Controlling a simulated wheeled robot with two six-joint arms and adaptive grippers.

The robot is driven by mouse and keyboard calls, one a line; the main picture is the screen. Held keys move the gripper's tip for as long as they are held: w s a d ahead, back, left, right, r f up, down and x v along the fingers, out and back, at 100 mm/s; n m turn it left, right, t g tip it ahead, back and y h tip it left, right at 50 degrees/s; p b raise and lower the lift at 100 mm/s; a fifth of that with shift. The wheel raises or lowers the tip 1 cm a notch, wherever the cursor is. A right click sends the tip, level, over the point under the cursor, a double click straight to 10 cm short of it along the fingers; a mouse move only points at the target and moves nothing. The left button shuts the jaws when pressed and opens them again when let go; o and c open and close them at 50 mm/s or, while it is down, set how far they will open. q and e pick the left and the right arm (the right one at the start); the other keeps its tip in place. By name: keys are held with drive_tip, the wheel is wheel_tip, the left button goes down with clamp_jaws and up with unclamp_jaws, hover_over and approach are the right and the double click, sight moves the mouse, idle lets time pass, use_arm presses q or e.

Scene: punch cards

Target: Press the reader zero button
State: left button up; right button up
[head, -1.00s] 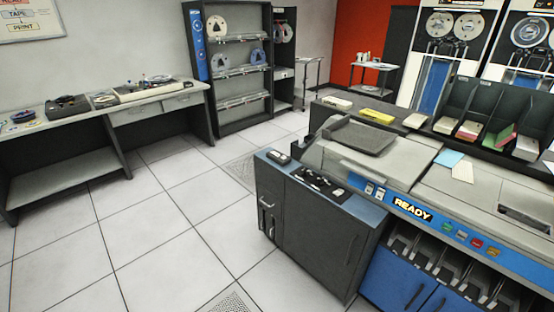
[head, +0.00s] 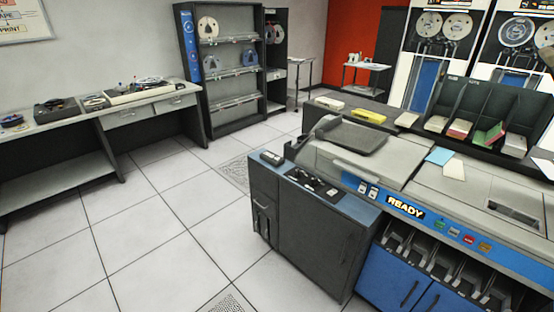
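The card reader (head: 350,165) is a grey and blue machine at the right, with a lit READY sign (head: 405,207) on its blue front strip. Right of the sign are a green button (head: 439,224), a pale button (head: 454,232), a red button (head: 469,239) and an orange button (head: 485,247). Two small white switches (head: 368,190) sit left of the sign. The labels are too small to read, so I cannot tell which is the zero button. Neither of my grippers is in view.
A dark cabinet (head: 310,235) with a blue top stands at the reader's left end. Card bins (head: 485,120) stand behind the reader. A grey desk (head: 60,180) is at the left and a reel shelf (head: 232,75) at the back. The tiled floor (head: 150,230) between is clear.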

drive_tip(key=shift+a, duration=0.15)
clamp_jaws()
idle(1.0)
